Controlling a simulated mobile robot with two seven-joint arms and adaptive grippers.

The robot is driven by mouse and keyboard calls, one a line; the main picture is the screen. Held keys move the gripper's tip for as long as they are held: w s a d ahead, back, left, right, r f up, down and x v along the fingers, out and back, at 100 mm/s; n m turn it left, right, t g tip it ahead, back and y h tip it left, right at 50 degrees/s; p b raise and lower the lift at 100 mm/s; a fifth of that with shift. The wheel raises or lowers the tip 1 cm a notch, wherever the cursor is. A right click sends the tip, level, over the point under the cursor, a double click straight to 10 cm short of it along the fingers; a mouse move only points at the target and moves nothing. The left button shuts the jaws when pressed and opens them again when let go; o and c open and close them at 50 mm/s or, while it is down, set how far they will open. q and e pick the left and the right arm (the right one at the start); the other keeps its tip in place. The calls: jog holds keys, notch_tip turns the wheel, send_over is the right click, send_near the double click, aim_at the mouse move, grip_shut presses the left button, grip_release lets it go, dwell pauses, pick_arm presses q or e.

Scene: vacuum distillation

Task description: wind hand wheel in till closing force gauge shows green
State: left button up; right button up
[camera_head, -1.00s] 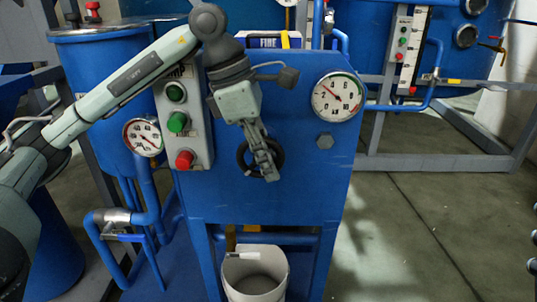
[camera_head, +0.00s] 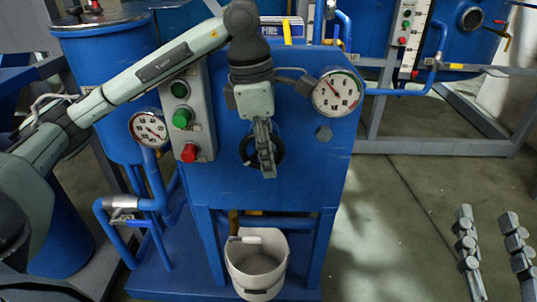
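The hand wheel (camera_head: 248,149) is a black ring on the front of the blue panel, partly hidden by my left gripper. My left gripper (camera_head: 267,172) is in front of the wheel with its fingers pointing down across it. The fingers overlap, so their grip on the wheel cannot be made out. A round white gauge (camera_head: 338,93) is at the panel's upper right, its needle pointing to the upper left. Which gauge is the closing force gauge cannot be read. My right gripper (camera_head: 487,214) is at the lower right, fingers wide apart and empty, over the floor.
A grey box with green and red buttons (camera_head: 186,118) is left of the wheel. A second gauge (camera_head: 149,129) is by the blue tank (camera_head: 105,90). A white bucket (camera_head: 257,268) stands below the panel. Blue pipes are at the left. The floor (camera_head: 400,220) at right is clear.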

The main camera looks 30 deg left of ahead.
pick_arm(q)
jog(key=shift+r, duration=0.1)
jog(key=r, duration=0.4)
jog(key=a+r, duration=0.1)
jog(key=r, duration=0.2)
jog(key=s+r, duration=0.1)
jog(key=r, duration=0.3)
jog(key=shift+a+r, duration=0.25)
jog(key=shift+r, duration=0.1)
dwell(0.8)
